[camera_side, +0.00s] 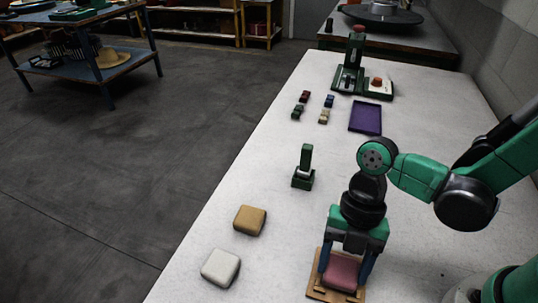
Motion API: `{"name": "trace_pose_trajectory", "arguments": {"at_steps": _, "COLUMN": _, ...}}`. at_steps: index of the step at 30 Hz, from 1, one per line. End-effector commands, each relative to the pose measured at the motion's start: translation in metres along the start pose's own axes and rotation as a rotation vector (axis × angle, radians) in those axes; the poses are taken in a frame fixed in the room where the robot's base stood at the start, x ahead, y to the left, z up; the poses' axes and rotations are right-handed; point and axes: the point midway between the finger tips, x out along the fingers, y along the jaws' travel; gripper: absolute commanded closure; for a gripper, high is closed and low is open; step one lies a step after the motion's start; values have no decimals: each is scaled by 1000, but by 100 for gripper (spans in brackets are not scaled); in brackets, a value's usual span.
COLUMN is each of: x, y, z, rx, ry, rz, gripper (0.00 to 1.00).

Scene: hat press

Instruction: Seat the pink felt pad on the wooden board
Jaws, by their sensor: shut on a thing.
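The pink felt pad (341,273) is a rounded block at the bottom of the view. My gripper (345,270) points down with one finger on each side of the pad and is shut on it. The wooden board (318,291) lies flat on the table directly under the pad and the fingers. I cannot tell whether the pad touches the board or hangs just above it. The gripper body hides the far part of the board.
A tan pad (249,220) and a white pad (221,267) lie to the left. A small green stand (303,170) is behind them. Farther back are a purple tray (365,118), several small blocks and a green press (350,70). The table's left edge is near the pads.

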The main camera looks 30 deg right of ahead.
Motion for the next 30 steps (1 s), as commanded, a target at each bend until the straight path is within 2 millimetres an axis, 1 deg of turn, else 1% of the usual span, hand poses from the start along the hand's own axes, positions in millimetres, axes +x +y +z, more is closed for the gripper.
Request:
{"name": "trace_pose_trajectory", "arguments": {"at_steps": 20, "x": 5, "y": 0, "z": 2, "rx": 0, "ry": 0, "rz": 0, "gripper": 88}}
{"name": "trace_pose_trajectory", "arguments": {"at_steps": 21, "x": 5, "y": 0, "z": 2, "rx": 0, "ry": 0, "rz": 0, "gripper": 27}}
{"name": "trace_pose_trajectory", "arguments": {"at_steps": 24, "x": 5, "y": 0, "z": 2, "rx": 0, "ry": 0, "rz": 0, "gripper": 2}}
{"name": "trace_pose_trajectory", "arguments": {"at_steps": 30, "x": 5, "y": 0, "z": 2, "rx": 0, "ry": 0, "rz": 0, "gripper": 2}}
